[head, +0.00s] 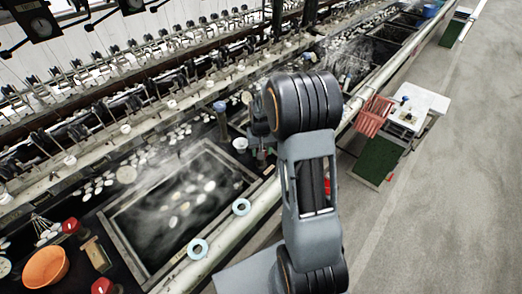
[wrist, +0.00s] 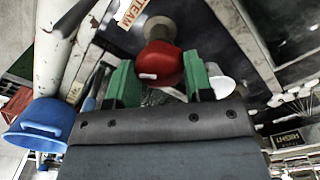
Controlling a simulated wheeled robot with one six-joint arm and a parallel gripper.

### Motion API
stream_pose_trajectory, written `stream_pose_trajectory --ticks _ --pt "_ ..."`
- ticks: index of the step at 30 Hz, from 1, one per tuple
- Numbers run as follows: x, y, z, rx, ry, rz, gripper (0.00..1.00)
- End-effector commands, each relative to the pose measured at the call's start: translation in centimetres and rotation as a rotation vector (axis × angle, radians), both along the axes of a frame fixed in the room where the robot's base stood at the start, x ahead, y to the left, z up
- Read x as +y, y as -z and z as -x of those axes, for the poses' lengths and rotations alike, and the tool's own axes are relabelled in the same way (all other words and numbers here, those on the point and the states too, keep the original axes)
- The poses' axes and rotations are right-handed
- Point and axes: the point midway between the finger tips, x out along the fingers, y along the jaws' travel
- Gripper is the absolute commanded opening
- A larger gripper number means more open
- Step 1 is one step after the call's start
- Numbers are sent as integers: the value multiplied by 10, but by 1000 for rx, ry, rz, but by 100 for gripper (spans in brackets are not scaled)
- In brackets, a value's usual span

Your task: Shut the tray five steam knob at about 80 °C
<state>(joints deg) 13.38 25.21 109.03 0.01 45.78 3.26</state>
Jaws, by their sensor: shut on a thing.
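The red steam knob (head: 327,187) shows only as a possible small red patch beside my arm in the head view, and I cannot tell if it is the same knob. In the wrist view, a rounded red knob (wrist: 160,64) sits on a metal stem between the green fingertips of my gripper (wrist: 160,78). The gripper is shut on it. A label reading "STEAM" (wrist: 131,12) is beside the stem. In the head view my arm hides most of the gripper. No temperature reading is legible.
A steaming basin (head: 117,217) with pale cocoons lies left of my arm. Other red knobs (head: 71,226) and an orange bowl (head: 45,267) are at lower left. A blue basin (wrist: 42,124) and white cup (wrist: 221,86) flank the gripper.

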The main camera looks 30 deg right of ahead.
Motion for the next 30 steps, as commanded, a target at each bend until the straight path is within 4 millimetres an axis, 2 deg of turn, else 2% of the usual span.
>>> stream_pose_trajectory --ticks 18,30 --pt "0 0 0 -2 474 1 24" --pt "-1 -1 -1 -3 627 1 24"
